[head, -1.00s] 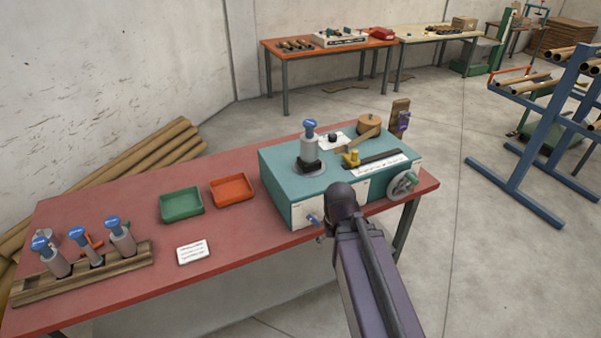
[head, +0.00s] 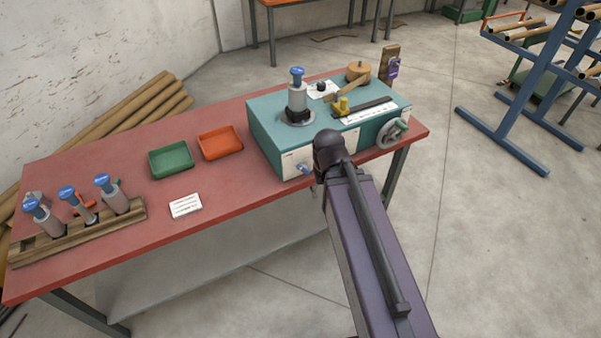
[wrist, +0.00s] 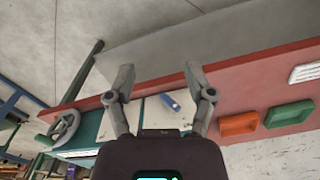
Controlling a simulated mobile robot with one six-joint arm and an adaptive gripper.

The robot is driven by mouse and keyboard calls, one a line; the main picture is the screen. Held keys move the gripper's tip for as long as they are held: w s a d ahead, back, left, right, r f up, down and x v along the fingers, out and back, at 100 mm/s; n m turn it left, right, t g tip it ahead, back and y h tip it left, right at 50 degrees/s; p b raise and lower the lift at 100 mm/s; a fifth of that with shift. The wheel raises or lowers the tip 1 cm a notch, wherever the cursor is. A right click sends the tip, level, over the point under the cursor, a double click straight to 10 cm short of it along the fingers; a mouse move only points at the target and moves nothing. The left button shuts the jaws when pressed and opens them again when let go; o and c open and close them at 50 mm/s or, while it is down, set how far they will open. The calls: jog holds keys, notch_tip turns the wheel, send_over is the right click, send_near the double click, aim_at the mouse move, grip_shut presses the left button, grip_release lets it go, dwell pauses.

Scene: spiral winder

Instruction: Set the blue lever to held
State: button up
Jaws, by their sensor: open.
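The blue lever (head: 303,168) is small and sits on the pale front face of the teal winder box (head: 270,135), near its lower left corner. In the wrist view the blue lever (wrist: 170,102) shows between the two fingers of my gripper (wrist: 157,72), nearer the right finger. The fingers are spread apart with nothing held. I cannot tell how far they are from the lever, and no contact shows. In the head view my arm ends just right of the lever, and my gripper is hidden there. The label near the lever is too small to read.
A crank wheel (head: 391,133) is at the box's right end. A blue-topped cylinder (head: 297,95) stands on the box. Green (head: 171,160) and orange (head: 220,143) trays, a white card (head: 186,206) and a wooden rack (head: 80,232) stand on the red table. Floor in front is clear.

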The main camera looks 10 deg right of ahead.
jog(key=shift+w+f+n+b, duration=0.3)
jog(key=shift+f+b, duration=0.15)
jog(key=shift+f, duration=0.1)
grip_shut()
jog(key=w+a+f+n+t+h+b, duration=0.1)
jog(key=w+a+f+n+h+b, duration=0.4)
jog(key=w+f+n+h+b, duration=0.85)
jog(key=w+a+n+t+h+b, duration=0.1)
jog(key=w+a+n+t+b, duration=0.2)
jog(key=a+n+b, duration=0.4)
jog(key=shift+w+a+f+t+h+b, duration=0.15)
jog(key=shift+w+a+t+h+b, duration=0.3)
jog(key=shift+a+b, duration=3.4)
jog(key=shift+s+d+n+b, duration=0.1)
jog(key=shift+d+n+b, duration=0.15)
jog(key=shift+d+b, duration=0.25)
